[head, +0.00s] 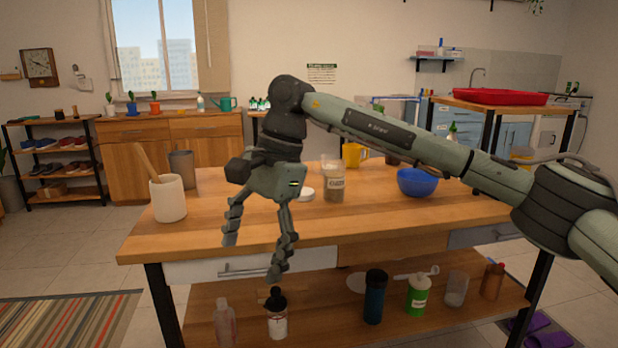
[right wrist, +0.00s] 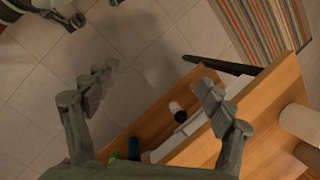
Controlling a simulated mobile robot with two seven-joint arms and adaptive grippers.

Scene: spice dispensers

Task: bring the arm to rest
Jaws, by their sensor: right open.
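My right arm (head: 420,150) reaches in from the right above the wooden table (head: 420,215). My right gripper (head: 253,258) hangs pointing down in front of the table's near edge, its fingers spread and empty. In the right wrist view the same gripper (right wrist: 152,85) shows two spread fingers with nothing between them, above the floor and the table's front edge. My left gripper does not show in the head view.
On the table stand a white holder (head: 169,200) with a wooden spoon, a grey cup (head: 181,170), a spice jar (head: 334,182), a yellow mug (head: 354,155) and a blue bowl (head: 417,183). The lower shelf (head: 330,322) holds several bottles. Open floor lies at the left.

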